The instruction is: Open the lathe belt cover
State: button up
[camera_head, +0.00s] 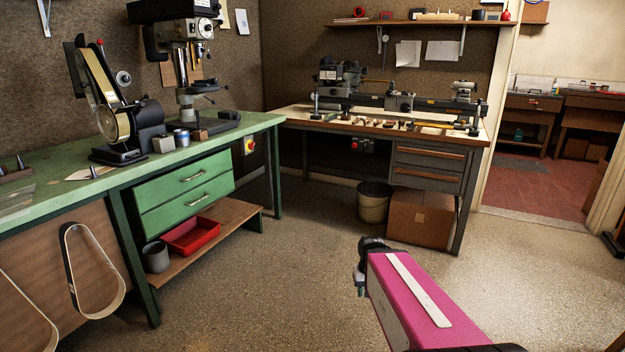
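The lathe (400,102) stands on the far workbench against the back wall. Its headstock end (338,80) is at the left, where dark housings show; at this distance I cannot tell the belt cover apart from them or see whether it is open. My arm, with a pink link, reaches in from the lower right. The end of my arm that shows (366,262) is dark and small, over the open floor, well short of the lathe bench. Its fingers cannot be made out.
The green bench (60,200) with a belt grinder (105,110) and drill press (185,75) runs along the left. A bucket (374,201) and a cardboard box (421,217) stand under the lathe bench. The floor between is clear. A doorway opens at right.

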aim_at(326, 72)
jog(key=i, duration=2)
